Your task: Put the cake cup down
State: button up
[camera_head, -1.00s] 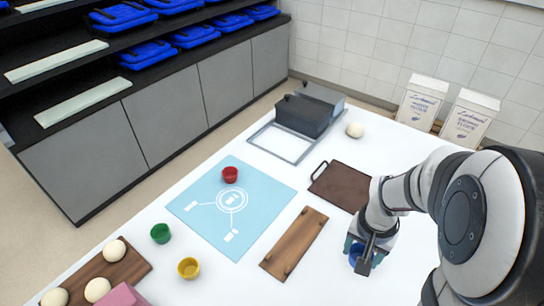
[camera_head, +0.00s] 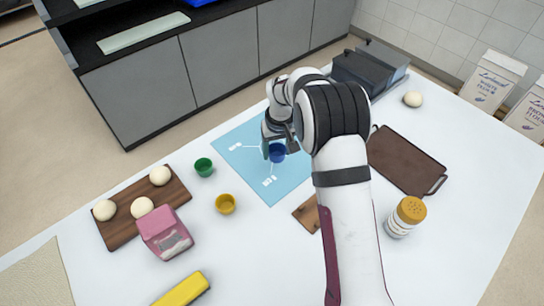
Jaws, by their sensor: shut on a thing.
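My gripper (camera_head: 276,150) is shut on a blue cake cup (camera_head: 278,154) over the light blue mat (camera_head: 288,188). I cannot tell whether the cup touches the mat. A green cup (camera_head: 204,167) and a yellow cup (camera_head: 226,204) stand on the white table left of the mat. The red cup is hidden now, and my arm covers part of the mat.
A wooden board with dough balls (camera_head: 118,231), a pink package (camera_head: 165,233) and a yellow object (camera_head: 182,290) are at the left. A brown tray (camera_head: 408,158), a shaker (camera_head: 406,217) and dark tins (camera_head: 362,75) are right of my arm. A wooden plank (camera_head: 308,213) is partly hidden.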

aim_at(271, 167)
jog(key=shift+w+a+f, duration=0.15)
jog(key=shift+a+f, duration=0.25)
jog(key=shift+a, duration=0.3)
jog(key=shift+a+f, duration=0.15)
jog(key=shift+f, duration=0.15)
jog(key=shift+w+f, duration=0.1)
jog(key=shift+f, duration=1.7)
jog(key=shift+f, duration=0.1)
jog(key=o, duration=1.3)
